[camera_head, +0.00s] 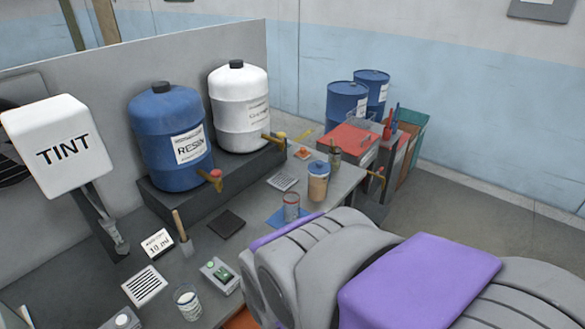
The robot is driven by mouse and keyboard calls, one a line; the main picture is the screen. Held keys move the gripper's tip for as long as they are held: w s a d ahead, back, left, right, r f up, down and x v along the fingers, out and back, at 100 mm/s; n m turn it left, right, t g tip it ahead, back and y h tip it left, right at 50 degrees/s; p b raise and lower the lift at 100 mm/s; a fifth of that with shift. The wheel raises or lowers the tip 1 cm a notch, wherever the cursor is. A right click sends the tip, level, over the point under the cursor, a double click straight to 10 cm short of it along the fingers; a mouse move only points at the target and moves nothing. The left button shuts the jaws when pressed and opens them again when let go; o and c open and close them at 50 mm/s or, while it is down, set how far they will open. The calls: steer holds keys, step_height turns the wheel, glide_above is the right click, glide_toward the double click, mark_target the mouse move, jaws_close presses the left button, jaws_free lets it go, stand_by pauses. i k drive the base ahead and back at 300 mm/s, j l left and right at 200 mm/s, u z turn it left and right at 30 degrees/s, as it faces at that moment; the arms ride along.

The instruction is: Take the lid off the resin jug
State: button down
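A tan jug with a blue lid (318,180) stands upright on the grey workbench; its lid sits on top. It may be the resin jug, but I cannot read its label. A large blue tank (168,135) marked RESIN, with a dark cap and a tap, stands on a raised dark shelf at the back left. My grey and purple arm fills the lower right in front of the bench. My gripper's fingertips do not show, so I cannot see it touching anything.
A white tank (240,110) stands beside the blue one. A clear cup (291,208) on a blue mat is close left of the jug. A white TINT dispenser (60,148) and another cup (187,302) are at left. Blue drums (347,108) stand behind.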

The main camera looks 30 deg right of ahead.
mark_target(317, 167)
steer(key=i+l+u, duration=0.1)
steer(key=l+u, duration=0.25)
steer(key=l, duration=0.5)
steer(key=l+u, duration=0.35)
steer(key=l, duration=0.5)
steer(key=k+l+u, duration=0.15)
steer(key=l+u, duration=0.2)
steer(key=l, duration=0.5)
